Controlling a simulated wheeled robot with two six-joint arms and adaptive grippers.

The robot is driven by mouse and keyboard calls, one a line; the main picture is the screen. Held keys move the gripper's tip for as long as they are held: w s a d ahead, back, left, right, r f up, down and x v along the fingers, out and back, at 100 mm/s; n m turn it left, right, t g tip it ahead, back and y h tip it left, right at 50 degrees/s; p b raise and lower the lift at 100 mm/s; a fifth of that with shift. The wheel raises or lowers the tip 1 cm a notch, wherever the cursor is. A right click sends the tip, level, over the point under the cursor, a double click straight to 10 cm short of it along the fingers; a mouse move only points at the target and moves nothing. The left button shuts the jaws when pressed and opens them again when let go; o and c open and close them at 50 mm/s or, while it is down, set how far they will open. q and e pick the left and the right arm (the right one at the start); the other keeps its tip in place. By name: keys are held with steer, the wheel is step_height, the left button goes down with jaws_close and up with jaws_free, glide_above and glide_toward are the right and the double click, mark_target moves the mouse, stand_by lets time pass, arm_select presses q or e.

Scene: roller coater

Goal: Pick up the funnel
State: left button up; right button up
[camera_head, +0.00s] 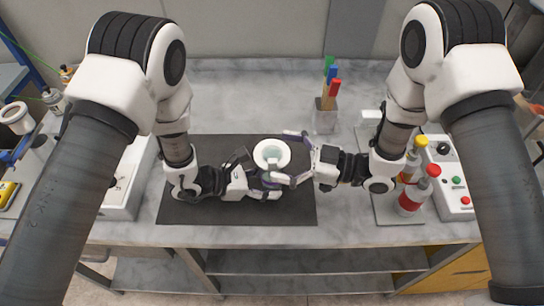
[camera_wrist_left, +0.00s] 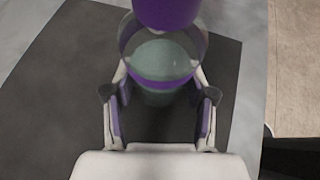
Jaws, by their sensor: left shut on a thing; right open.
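A white round rim with a pale green inside (camera_head: 268,146) stands over the dark mat; it looks like the funnel, though its lower part is hidden. My left gripper (camera_head: 273,185) is just in front of it in the head view. In the left wrist view, its fingers (camera_wrist_left: 160,115) are shut around a clear round vessel (camera_wrist_left: 190,48) with a purple band and greenish contents. Whether this vessel and the white rim are one piece, I cannot tell. My right gripper (camera_head: 293,157) is open, its purple-padded fingers spread beside the rim on the right.
The dark mat (camera_head: 190,215) lies on a grey bench. A clear holder (camera_head: 324,121) with coloured-handled tools stands behind. Bottles (camera_head: 412,198) and a control box (camera_head: 455,183) are at right; a white tray (camera_head: 124,185) is at left. A white cup (camera_head: 15,116) sits far left.

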mark_target(268, 152)
steer(key=x, duration=0.3)
steer(key=shift+f, duration=0.1)
steer(key=c, duration=0.8)
steer(key=shift+c, duration=0.2)
step_height(268, 152, up, 10)
steer(key=shift+r, duration=0.1)
arm_select(q)
steer(key=o, duration=1.2)
steer(key=shift+c, duration=0.2)
steer(key=shift+r, duration=0.1)
